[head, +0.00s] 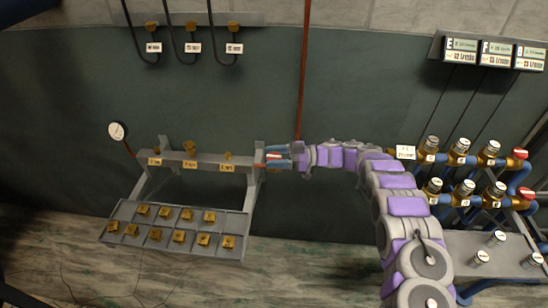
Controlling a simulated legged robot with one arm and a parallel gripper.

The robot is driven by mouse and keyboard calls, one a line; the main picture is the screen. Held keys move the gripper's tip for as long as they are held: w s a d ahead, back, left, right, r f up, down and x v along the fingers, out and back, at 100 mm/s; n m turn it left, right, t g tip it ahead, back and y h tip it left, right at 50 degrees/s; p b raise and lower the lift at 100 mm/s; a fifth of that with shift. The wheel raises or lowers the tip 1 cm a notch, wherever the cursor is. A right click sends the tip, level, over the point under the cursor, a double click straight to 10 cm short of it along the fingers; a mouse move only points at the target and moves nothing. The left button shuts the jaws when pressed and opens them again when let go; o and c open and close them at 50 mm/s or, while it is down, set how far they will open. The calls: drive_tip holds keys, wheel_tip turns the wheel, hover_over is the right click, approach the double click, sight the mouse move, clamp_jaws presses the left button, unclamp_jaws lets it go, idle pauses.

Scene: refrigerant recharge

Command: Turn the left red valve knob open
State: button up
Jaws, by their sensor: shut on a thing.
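The left red valve knob (272,155) shows as a small patch of red at the right end of a grey manifold bar (206,163). My gripper (277,157) reaches it from the right, with its blue-grey fingers above and below the red. The gripper is shut on the knob. The fingers hide most of the knob, so I cannot tell how far it is turned. A thin red-brown pipe (303,70) runs down the wall just behind the gripper.
A round gauge (117,131) is left of the bar. A sloped rack (180,210) holding several brass fittings is below it. Hoses (174,32) hang above.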

drive_tip(key=shift+w+r+g, duration=0.15)
drive_tip(key=shift+r+g, duration=0.1)
drive_tip(key=shift+g, duration=0.05)
idle(0.4)
drive_tip(key=o, duration=1)
drive_tip(key=shift+f, duration=0.1)
drive_tip(key=shift+c, duration=0.2)
drive_tip(key=shift+w+d+f+p, duration=0.1)
drive_tip(key=shift+w+d+p, duration=0.2)
drive_tip(key=shift+d, duration=0.95)
drive_tip(key=shift+w+d+r+p, duration=0.15)
drive_tip(key=shift+d+p, duration=0.1)
drive_tip(key=shift+d, duration=1.05)
drive_tip(key=shift+w+d+f+p, duration=0.15)
drive_tip(key=shift+w+d+p, duration=0.15)
drive_tip(key=shift+d, duration=0.95)
drive_tip(key=shift+s, duration=0.1)
